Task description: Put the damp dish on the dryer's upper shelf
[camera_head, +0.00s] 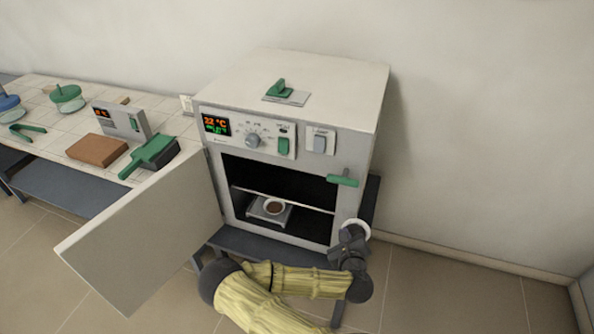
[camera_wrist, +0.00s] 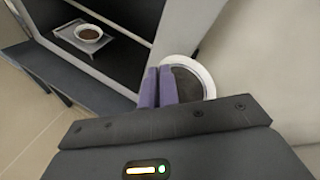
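The dryer (camera_head: 290,90) stands with its door (camera_head: 150,235) swung wide open to the left. A thin upper shelf (camera_head: 300,202) crosses its dark chamber and looks bare. A white dish with dark grey contents (camera_wrist: 206,72) is held by my gripper (camera_wrist: 166,90), whose purple fingers are closed together at its left rim. In the head view, this dish (camera_head: 357,226) and my gripper (camera_head: 351,240) are just outside the chamber, by its lower right front edge; the gripper partly covers the dish. The dish looks roughly level.
Inside, below the shelf, a small white bowl with brown contents (camera_head: 274,206) sits on a metal stand (camera_head: 268,219). A green door handle piece (camera_head: 343,180) juts from the front's right side. A bench on the left holds a brown block (camera_head: 97,150) and a green-handled brush (camera_head: 150,155).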

